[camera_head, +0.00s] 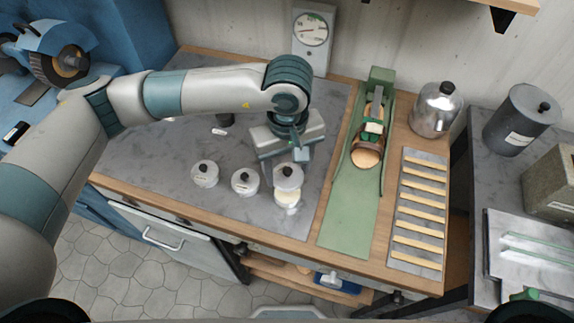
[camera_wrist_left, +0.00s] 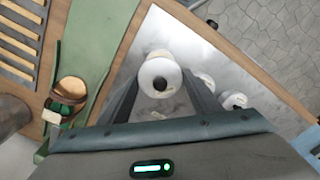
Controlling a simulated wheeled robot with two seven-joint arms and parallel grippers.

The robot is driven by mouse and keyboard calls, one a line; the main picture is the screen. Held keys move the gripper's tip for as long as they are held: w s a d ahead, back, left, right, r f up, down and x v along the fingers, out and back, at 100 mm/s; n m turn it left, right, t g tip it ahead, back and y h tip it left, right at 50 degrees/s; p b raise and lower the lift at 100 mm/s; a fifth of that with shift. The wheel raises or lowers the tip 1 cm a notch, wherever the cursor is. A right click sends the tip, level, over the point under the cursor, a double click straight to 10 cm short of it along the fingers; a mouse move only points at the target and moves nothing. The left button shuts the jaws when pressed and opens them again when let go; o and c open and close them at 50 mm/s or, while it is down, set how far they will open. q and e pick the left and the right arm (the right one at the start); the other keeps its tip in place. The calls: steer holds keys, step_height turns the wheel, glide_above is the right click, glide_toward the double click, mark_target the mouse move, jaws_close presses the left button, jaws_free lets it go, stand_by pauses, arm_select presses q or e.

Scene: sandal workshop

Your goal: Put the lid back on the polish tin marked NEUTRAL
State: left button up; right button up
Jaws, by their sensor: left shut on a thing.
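My left gripper (camera_head: 289,166) points down over the grey work mat and is shut on a grey round lid (camera_head: 289,177) with a dark knob. In the left wrist view the lid (camera_wrist_left: 160,74) sits between the two fingers. Just below it in the head view stands an open tin (camera_head: 287,199) with a pale top showing; the lid covers its back part. I cannot tell whether the lid touches the tin. Two lidded tins, one in the middle (camera_head: 244,181) and one at the left (camera_head: 205,174), stand alongside. Their labels are too small to read. My right gripper is not in view.
A green stand (camera_head: 347,215) with a sandal (camera_head: 366,157) is to the right, then a slatted rack (camera_head: 418,210) and a metal jar (camera_head: 436,110). A dial scale (camera_head: 313,38) stands at the back. The mat's front left is clear.

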arm_select(q)
steer(key=shift+f, duration=0.15)
steer(key=shift+f, duration=0.75)
step_height(320, 180, down, 2)
steer(key=shift+f+b, duration=0.95)
steer(key=shift+b, duration=0.05)
steer(key=shift+f+b, duration=0.3)
steer(key=shift+b, duration=0.15)
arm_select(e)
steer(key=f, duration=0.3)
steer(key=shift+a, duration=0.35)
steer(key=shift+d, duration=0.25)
arm_select(q)
steer(key=shift+b, duration=0.6)
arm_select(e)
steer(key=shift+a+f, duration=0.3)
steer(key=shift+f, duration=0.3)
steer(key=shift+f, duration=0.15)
